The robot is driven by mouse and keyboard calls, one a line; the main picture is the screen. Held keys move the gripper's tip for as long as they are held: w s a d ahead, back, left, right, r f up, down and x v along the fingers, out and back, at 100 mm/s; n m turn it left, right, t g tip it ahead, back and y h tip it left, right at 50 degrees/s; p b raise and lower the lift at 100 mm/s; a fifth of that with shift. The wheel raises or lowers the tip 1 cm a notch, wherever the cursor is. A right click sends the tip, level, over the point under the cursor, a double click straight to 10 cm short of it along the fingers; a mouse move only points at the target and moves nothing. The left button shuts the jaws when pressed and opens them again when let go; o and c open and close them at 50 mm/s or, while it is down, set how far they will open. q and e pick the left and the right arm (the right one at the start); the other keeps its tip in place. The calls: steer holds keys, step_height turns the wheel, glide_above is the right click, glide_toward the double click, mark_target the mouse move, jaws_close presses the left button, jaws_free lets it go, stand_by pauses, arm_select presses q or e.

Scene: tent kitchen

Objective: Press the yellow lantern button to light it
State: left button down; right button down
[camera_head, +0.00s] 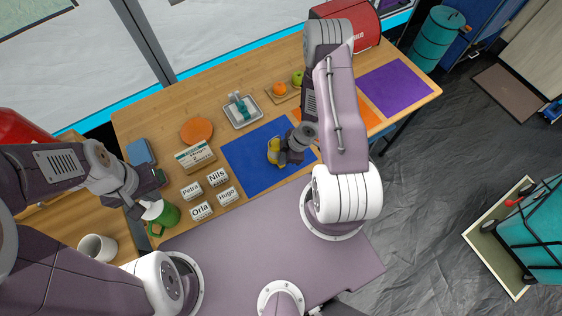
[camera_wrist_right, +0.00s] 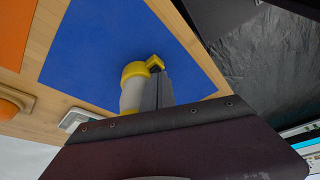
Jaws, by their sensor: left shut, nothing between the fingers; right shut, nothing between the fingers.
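The yellow lantern (camera_head: 273,150) stands on the blue mat (camera_head: 243,171) in the middle of the table, partly hidden by my right gripper. In the right wrist view the lantern (camera_wrist_right: 133,88) has a yellow top, a pale body and a yellow part jutting to the side. My right gripper (camera_head: 281,157) is shut, with its fingertips right at the lantern; in the wrist view its fingers (camera_wrist_right: 158,75) overlap the lantern's jutting part. I cannot tell whether they touch it, and the button is not clearly visible.
Name blocks (camera_head: 217,177) and a sign box (camera_head: 195,157) stand left of the blue mat. A tray (camera_head: 243,112) with a bottle is behind it. Orange and purple (camera_head: 393,88) mats lie to the right. A white mug (camera_head: 97,247) stands at the lower left.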

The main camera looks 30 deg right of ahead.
steer(key=shift+f+b, duration=0.4)
steer(key=shift+f, duration=0.1)
steer(key=shift+r, duration=0.15)
step_height(320, 180, up, 7)
steer(key=p, duration=0.6)
steer(key=shift+p, duration=0.3)
